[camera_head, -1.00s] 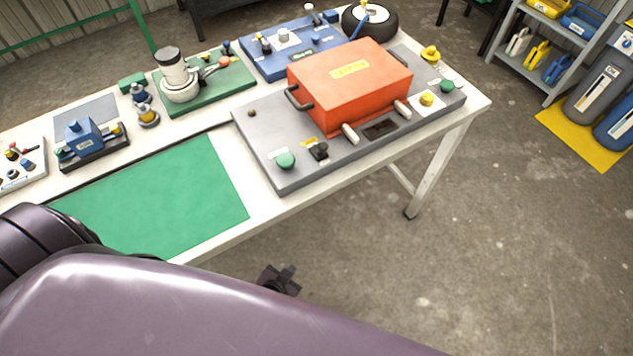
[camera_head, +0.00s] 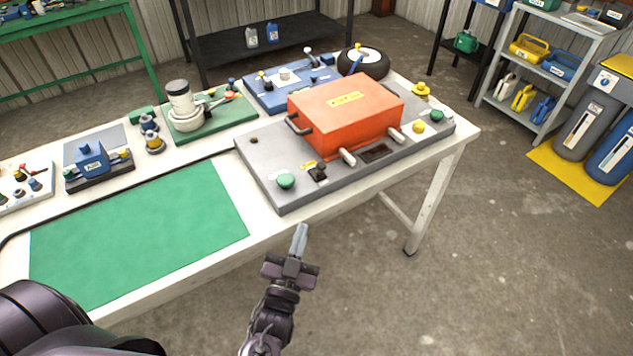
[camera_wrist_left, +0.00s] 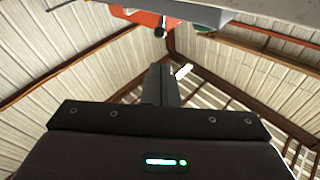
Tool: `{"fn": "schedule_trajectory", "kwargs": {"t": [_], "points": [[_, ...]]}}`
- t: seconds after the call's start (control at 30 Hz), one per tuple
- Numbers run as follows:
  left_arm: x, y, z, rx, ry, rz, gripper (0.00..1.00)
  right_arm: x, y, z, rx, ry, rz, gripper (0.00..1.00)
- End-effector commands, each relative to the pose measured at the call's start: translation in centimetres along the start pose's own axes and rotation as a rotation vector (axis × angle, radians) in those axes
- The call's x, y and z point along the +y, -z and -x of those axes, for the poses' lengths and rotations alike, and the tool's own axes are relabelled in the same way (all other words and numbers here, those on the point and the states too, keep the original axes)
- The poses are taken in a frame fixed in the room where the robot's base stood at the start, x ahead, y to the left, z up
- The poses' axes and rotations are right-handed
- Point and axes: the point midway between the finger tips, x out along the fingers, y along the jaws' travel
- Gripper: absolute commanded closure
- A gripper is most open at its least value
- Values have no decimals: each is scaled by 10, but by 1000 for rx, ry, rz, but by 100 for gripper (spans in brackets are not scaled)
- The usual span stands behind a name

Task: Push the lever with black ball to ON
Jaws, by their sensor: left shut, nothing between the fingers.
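A small black knob or lever (camera_head: 317,173) stands on the front of the grey base plate (camera_head: 262,165), beside a yellow label and a green button. Its exact shape and its ON marking are too small to read. A dark ball (camera_wrist_left: 159,32) shows near the top of the left wrist view, below an orange surface; I cannot tell for certain that it is the same part. My left gripper (camera_head: 300,238) is shut and empty, in front of the table edge, below and apart from the black knob. My right gripper is not in view.
An orange box (camera_head: 345,110) with handles sits on the grey plate. A green button (camera_head: 286,181) lies left of the black knob. A blue board (camera_head: 270,97) with small levers is behind. A green mat (camera_head: 140,235) is bare. Floor in front of the table is clear.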

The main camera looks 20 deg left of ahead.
Motion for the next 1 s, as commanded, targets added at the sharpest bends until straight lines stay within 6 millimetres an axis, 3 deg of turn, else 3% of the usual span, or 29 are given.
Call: {"fn": "schedule_trajectory", "kwargs": {"t": [0.17, 0.7, 1.0], "points": [[0, 2, -15, 2, 1, 0, 100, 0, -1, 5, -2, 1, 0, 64], [0, 2, -120, 0, -1, 1, 100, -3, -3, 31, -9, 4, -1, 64], [0, 0, -140, -2, -1, 1, 100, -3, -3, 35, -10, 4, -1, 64]]}}
